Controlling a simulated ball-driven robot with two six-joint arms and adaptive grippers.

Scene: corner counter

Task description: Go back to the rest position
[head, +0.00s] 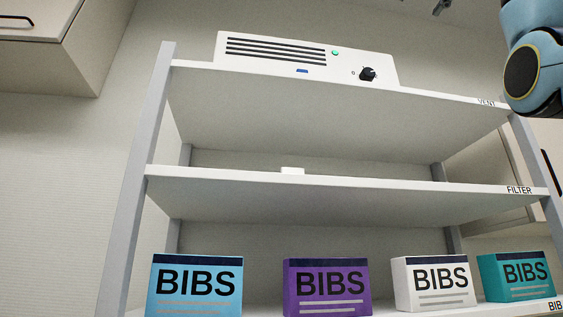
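A blue and black part of my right arm shows at the upper right edge, in front of the shelf unit's top right corner. A small dark piece at the top edge, right of centre, looks like the tip of my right gripper (441,7). Most of it is cut off, so I cannot tell whether it is open or shut. It is above the shelves and touches nothing I can see. My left gripper is not in view.
A shelf unit (330,188) fills the middle. A white vent box (310,60) with a green light and black dial sits on top. A small white item (292,170) is on the middle shelf. Several BIBS boxes (327,287) stand below. A cabinet (60,50) hangs upper left.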

